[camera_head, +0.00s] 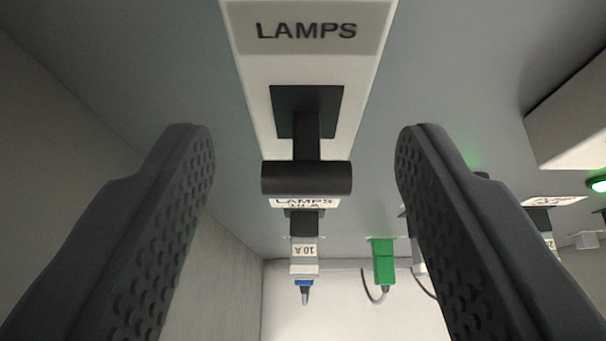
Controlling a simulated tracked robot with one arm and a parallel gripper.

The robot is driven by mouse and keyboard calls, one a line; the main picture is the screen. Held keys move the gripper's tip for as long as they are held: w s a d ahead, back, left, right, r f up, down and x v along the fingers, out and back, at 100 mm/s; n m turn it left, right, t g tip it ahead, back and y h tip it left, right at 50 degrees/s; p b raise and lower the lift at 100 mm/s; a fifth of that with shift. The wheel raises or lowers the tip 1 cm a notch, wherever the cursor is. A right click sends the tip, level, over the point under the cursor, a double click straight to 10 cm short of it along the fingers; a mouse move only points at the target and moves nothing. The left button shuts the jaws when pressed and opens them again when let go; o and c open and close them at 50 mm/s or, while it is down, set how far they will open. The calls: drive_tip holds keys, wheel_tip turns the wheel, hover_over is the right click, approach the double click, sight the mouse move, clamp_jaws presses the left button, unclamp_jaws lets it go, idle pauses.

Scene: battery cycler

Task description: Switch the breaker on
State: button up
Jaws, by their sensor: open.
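The breaker (255,70) is a white housing labelled LAMPS at the top centre. Its black toggle handle (306,178) comes out of a dark square slot (290,105) and ends in a wide crossbar. The handle hangs toward the lower part of the picture. My gripper (305,150) is open, with one dark, textured finger on each side of the handle. There is a clear gap between each finger and the crossbar, and neither appears to touch it. How far the fingertips are from the handle in depth is hard to tell.
Beyond the handle are a 10 A plug (304,256) with a blue end and a green connector (383,262) with a cable. A pale box (570,115) with a green lamp (598,184) is at right. A grey wall (60,140) stands at left.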

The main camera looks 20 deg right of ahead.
drive_tip(key=b+v, duration=0.3)
drive_tip(key=v, duration=1)
drive_tip(key=shift+s+r, duration=0.25)
drive_tip(key=shift+a, duration=0.15)
